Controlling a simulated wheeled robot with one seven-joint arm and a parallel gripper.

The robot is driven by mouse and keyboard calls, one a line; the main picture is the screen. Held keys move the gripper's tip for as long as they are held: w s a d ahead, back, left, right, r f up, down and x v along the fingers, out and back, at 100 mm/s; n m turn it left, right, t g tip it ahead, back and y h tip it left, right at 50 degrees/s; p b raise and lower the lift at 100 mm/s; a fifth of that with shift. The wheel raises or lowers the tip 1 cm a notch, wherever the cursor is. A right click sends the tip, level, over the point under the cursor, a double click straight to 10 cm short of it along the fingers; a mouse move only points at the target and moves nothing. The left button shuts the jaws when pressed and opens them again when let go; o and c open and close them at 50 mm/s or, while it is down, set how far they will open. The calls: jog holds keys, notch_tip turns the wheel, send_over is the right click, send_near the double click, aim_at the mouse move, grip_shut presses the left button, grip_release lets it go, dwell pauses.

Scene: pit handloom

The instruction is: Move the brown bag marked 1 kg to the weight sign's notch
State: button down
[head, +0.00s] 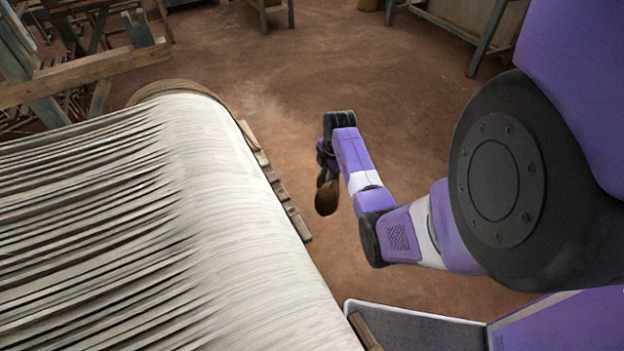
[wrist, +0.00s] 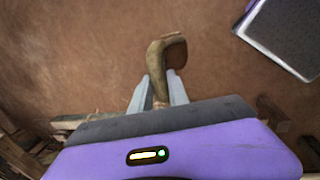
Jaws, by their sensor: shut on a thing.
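The brown bag (head: 326,198) hangs below my gripper (head: 326,176), small and dark in the head view. In the wrist view the bag (wrist: 168,52) shows as a bent brown shape, its neck between the two pale fingers of my gripper (wrist: 157,88). My gripper is shut on it and holds it in the air, over bare floor to the right of the loom's beam. No 1 kg mark can be read on the bag. I cannot make out a weight sign or its notch in either view.
The wide beam of pale warp threads (head: 230,190) fills the left, with a notched wooden rail (head: 274,182) along its right side. A wooden frame (head: 85,72) stands at the back left and a bench (head: 440,22) at the back right. Open earth floor (head: 290,75) lies between.

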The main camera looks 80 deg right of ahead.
jog(key=shift+w+a+f+b, duration=0.15)
jog(key=shift+w+a+b, duration=0.15)
jog(key=shift+w+a, duration=1.55)
jog(key=shift+w+a+f+b, duration=0.2)
jog(key=shift+w+a+b, duration=0.1)
jog(key=shift+w+a, duration=1.6)
jog(key=shift+w+a+f+b, duration=0.15)
jog(key=shift+w+a+b, duration=0.15)
jog(key=shift+w+a, duration=1.55)
jog(key=shift+w+d+f+b, duration=0.2)
jog(key=shift+d+f+b, duration=0.15)
jog(key=shift+f, duration=0.25)
jog(key=shift+w+d+f+b, duration=0.2)
jog(key=shift+f+b, duration=0.1)
jog(key=shift+f, duration=0.25)
jog(key=shift+f, duration=0.3)
jog(key=c, duration=1.2)
grip_release()
jog(key=shift+s+a+f, duration=0.1)
jog(key=shift+a+f, duration=0.05)
jog(key=shift+s+a+r+p, duration=0.1)
jog(key=shift+s+a+r, duration=0.05)
jog(key=shift+r, duration=1.15)
jog(key=shift+s+a+r+p, duration=0.15)
jog(key=shift+a+r, duration=0.05)
jog(key=shift+r, duration=1.1)
jog(key=shift+s+a+r+p, duration=0.1)
jog(key=shift+s+a+r, duration=0.05)
jog(key=shift+r, duration=1.15)
